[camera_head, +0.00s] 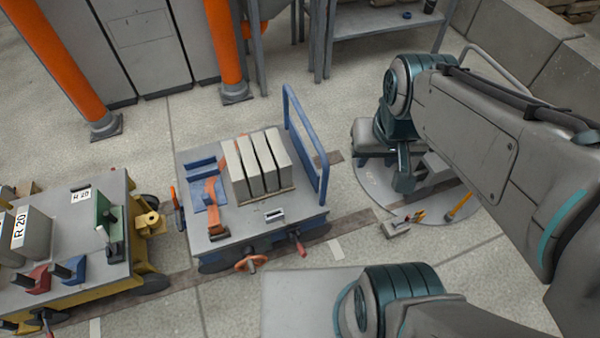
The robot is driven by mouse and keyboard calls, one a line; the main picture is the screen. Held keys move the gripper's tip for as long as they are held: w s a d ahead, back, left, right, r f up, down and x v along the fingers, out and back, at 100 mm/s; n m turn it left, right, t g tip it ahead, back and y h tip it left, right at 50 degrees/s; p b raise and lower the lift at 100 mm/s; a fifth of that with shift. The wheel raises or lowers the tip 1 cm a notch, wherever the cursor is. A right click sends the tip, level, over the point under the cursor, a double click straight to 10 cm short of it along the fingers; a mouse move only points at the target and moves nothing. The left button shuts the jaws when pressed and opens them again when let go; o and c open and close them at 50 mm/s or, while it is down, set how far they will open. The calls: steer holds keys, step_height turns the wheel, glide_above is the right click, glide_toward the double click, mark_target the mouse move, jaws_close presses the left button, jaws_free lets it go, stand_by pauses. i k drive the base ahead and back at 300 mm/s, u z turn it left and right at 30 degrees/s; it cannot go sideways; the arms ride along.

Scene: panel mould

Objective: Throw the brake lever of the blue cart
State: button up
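The blue cart (195,228) stands left of centre, with a grey top and a blue push-bar frame at its right end. A short red-handled lever (297,243) sticks out from its near side, towards the right; it looks like the brake lever. An orange handwheel (250,263) sits on the same side, left of the lever. My arm reaches in from the right and bends down beyond the cart's right end. My gripper (403,182) hangs at its end, apart from the cart and lever. Its fingers are too small and dark to tell open from shut.
Grey slabs (255,168) stand on the blue cart. A yellow cart (140,258) is close at its left. A round floor plate (455,207) with small tools lies to the right. Orange posts (222,45) and a grey shelf (385,22) stand behind. Floor right of the lever is partly clear.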

mark_target(299, 246)
steer(key=z, duration=0.75)
steer(key=k, duration=0.9)
steer(key=u, duration=0.8)
steer(key=i, duration=0.5)
steer(key=z, duration=0.7)
steer(key=k, duration=0.15)
steer(key=u, duration=0.65)
